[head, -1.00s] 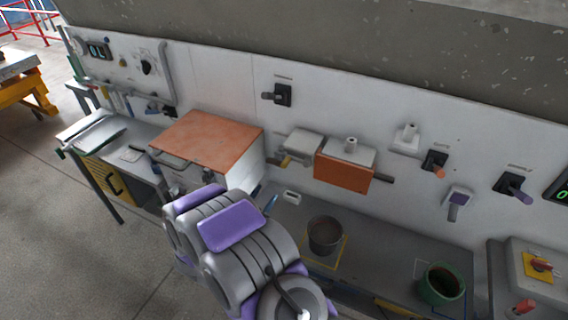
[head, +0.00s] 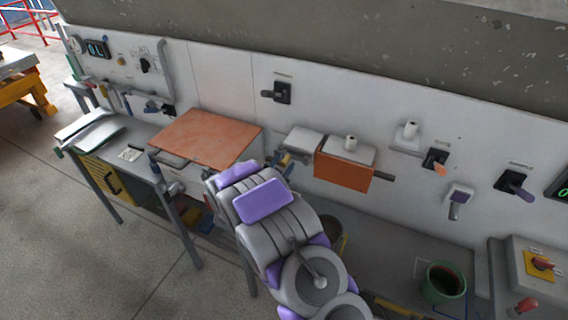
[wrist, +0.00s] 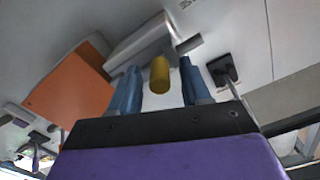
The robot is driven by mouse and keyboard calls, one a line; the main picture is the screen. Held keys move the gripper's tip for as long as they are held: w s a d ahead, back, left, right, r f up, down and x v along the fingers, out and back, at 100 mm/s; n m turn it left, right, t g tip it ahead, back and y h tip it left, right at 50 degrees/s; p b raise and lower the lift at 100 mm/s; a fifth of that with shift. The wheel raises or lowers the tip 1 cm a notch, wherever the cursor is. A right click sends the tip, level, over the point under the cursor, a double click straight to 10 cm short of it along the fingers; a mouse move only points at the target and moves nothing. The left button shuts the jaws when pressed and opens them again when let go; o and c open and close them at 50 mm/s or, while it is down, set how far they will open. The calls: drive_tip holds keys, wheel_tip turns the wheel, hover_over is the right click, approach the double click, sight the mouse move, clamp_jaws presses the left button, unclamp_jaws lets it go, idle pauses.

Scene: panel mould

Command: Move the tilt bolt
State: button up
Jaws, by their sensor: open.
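A yellow cylindrical knob (wrist: 159,75), which looks like the tilt bolt's handle, sits between my fingers in the wrist view. My gripper (wrist: 159,68) is open, with one blue finger on each side of the knob and a visible gap to both. In the head view my gripper (head: 284,162) is at the wall panel, beside the left end of the grey box (head: 304,140). My arm and fingers cover most of the knob there. The grey box also shows in the wrist view (wrist: 140,45), just beyond the knob.
An orange block (head: 342,171) is right of the grey box. A black switch (head: 282,92) with a grey handle is above it. An orange-topped cabinet (head: 205,137) stands left of my gripper. A green pot (head: 443,284) stands on the bench at right.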

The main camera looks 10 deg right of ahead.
drive_tip(key=shift+w+d, duration=0.3)
drive_tip(key=shift+w, duration=0.1)
clamp_jaws()
idle(0.5)
